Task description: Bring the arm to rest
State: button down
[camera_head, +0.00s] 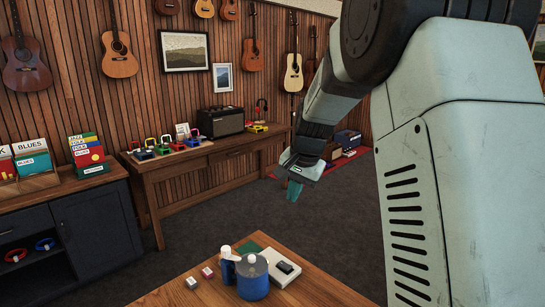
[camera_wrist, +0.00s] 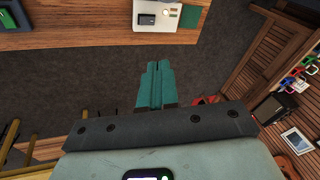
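My gripper (camera_head: 295,188) hangs in the air to the right of the middle in the head view, at the end of my pale green arm. In the wrist view its two teal fingers (camera_wrist: 157,86) lie side by side with only a thin line between them, and nothing shows in them. Below the fingers is dark carpet, clear of the wooden table (camera_wrist: 80,38) at the top of the wrist view. My arm covers the right part of the head view.
On the near table (camera_head: 320,291) stand a blue canister (camera_head: 252,278), small boxes (camera_head: 207,273) and a pale tray (camera_head: 285,256) with a dark-topped item. A wooden bench (camera_head: 185,165) with an amplifier (camera_head: 221,121) stands along the wall. Carpet (camera_head: 215,215) between them is free.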

jog(key=s+d+r+n+t, duration=0.1)
jog(key=s+r, duration=0.3)
jog(key=s, duration=0.4)
jog(key=s+d+r+n+h, duration=0.1)
jog(key=s+d+r+n, duration=0.1)
jog(key=s+r, duration=0.45)
jog(key=s+d+r+n+t, duration=0.1)
jog(key=s+r, duration=0.1)
jog(key=s, duration=0.7)
jog(key=s+d+f+n, duration=0.1)
jog(key=s, duration=0.9)
jog(key=shift+s+d+f+n+h, duration=0.2)
jog(key=shift+s+d+n+h, duration=0.1)
jog(key=shift+s+d+n, duration=0.1)
